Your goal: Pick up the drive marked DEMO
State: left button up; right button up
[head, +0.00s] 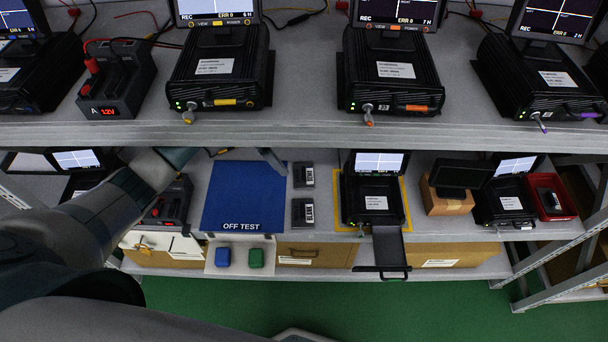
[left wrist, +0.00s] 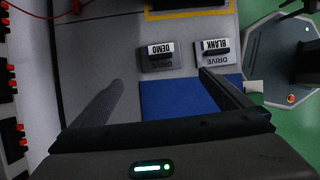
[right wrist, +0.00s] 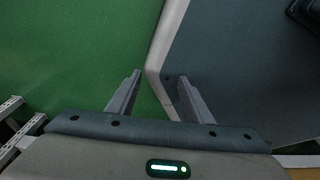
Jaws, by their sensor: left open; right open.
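The drive marked DEMO (left wrist: 158,57) lies flat on the grey lower shelf in the left wrist view, its label upside down there. A second drive marked BLANK (left wrist: 215,52) lies beside it. In the head view the DEMO drive (head: 303,174) is the farther of the two small grey drives, and the BLANK drive (head: 302,211) is nearer. My left gripper (left wrist: 162,77) is open and empty, its fingers over the blue mat, short of the drives. One left finger (head: 272,160) shows in the head view. My right gripper (right wrist: 160,76) is open and empty, away from the shelf.
The blue OFF TEST mat (head: 243,195) lies left of the drives. A tester (head: 372,200) in a yellow outline stands to their right, its tray (head: 388,248) pulled out. The upper shelf (head: 300,130) overhangs, carrying several testers. Green floor (head: 200,310) lies in front.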

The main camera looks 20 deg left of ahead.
pick_arm(q)
send_near(303, 172)
notch_tip(303, 172, down, 3)
jog(key=shift+f+p, duration=0.25)
jog(key=shift+p, duration=0.05)
pick_arm(e)
jog(key=s, duration=0.1)
jog(key=s+d, duration=0.1)
jog(key=shift+s+g, duration=0.4)
pick_arm(q)
jog(key=shift+w+d+f, duration=0.15)
jog(key=shift+d+f, duration=0.2)
jog(key=shift+d, duration=0.1)
jog(key=x, duration=0.3)
jog(key=shift+d+p, duration=0.35)
jog(key=shift+p, duration=0.05)
jog(key=shift+w+d+f, duration=0.1)
jog(key=shift+d+f, duration=0.05)
jog(key=shift+f, duration=0.3)
pick_arm(e)
jog(key=shift+d+r, duration=0.15)
jog(key=shift+r, duration=0.3)
